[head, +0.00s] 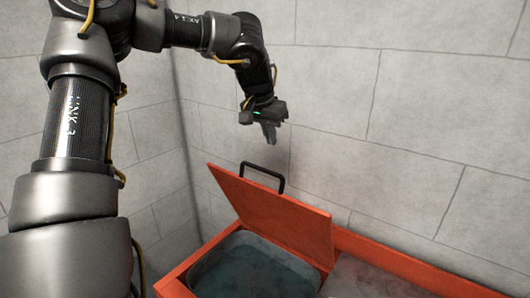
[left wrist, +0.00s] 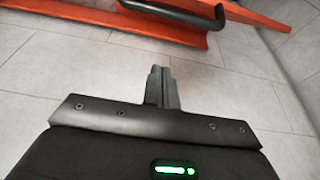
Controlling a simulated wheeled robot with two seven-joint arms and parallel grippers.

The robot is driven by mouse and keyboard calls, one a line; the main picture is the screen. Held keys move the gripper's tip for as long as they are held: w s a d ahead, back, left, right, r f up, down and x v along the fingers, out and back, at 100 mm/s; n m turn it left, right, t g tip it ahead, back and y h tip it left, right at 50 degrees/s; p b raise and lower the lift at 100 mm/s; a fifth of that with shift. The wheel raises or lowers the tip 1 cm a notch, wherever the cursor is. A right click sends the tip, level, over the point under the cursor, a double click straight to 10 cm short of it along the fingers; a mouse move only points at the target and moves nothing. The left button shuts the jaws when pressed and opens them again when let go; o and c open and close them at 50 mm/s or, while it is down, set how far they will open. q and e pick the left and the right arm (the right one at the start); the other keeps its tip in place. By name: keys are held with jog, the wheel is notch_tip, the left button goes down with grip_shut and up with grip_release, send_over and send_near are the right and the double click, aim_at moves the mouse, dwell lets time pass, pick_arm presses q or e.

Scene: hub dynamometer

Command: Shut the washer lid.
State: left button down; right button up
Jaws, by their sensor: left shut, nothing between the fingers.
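The washer lid (head: 272,213) is an orange panel standing open, tilted up at the back of the orange washer (head: 178,283). A black bar handle (head: 264,172) is on its upper edge. The open basin (head: 250,268) below it is dark teal inside. My left gripper (head: 270,138) is shut and empty, above and behind the handle, apart from it. In the left wrist view the shut fingers (left wrist: 161,88) point toward the floor or wall tiles, with the black handle (left wrist: 175,12) and the orange lid (left wrist: 105,20) at the top. My right gripper is not in view.
A grey block wall (head: 400,110) stands close behind the washer, and another wall is on the left. A grey flat top (head: 375,280) lies right of the basin within the orange frame. The space above it is clear.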

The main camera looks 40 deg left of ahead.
pick_arm(q)
jog(key=f+p, duration=0.1)
jog(key=s+f+p, duration=0.1)
jog(key=f, duration=0.1)
jog(key=s+f+p, duration=0.1)
jog(key=f, duration=0.1)
jog(key=shift+s+f, duration=0.15)
jog(key=shift+s, duration=0.05)
jog(key=shift+w+f, duration=0.1)
jog(key=shift+f, duration=0.05)
